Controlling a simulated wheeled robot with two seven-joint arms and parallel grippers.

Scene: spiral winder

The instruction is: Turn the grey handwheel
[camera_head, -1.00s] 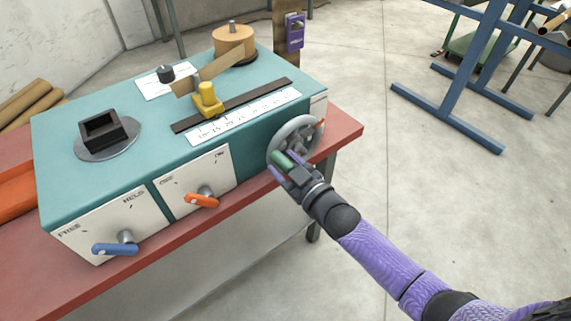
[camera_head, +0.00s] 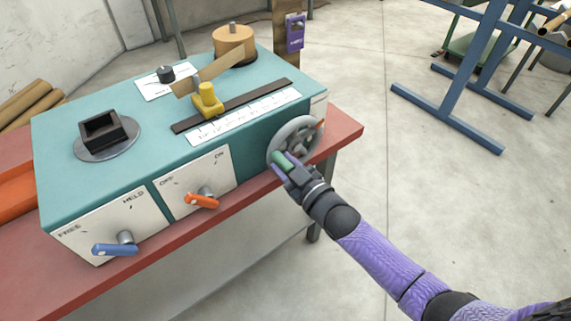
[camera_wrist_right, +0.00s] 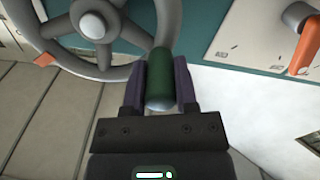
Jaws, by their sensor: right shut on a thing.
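The grey handwheel (camera_head: 297,138) is on the right end of the front of the teal machine (camera_head: 60,168). It has spokes, a round hub and an orange mark on its rim; it also shows in the right wrist view (camera_wrist_right: 93,27). A green handle (camera_head: 281,160) stands out from its rim at the lower left. My right gripper (camera_head: 284,166) is shut on this handle. In the right wrist view, the green handle (camera_wrist_right: 160,78) sits between the two fingers (camera_wrist_right: 160,88). My left gripper is not in view.
Left of the wheel are an orange lever (camera_head: 202,201) on an OFF/ON plate and a blue lever (camera_head: 115,249) on a FREE/HELD plate. The machine stands on a red bench (camera_head: 343,133). Floor right of the bench is clear up to a blue frame (camera_head: 450,122).

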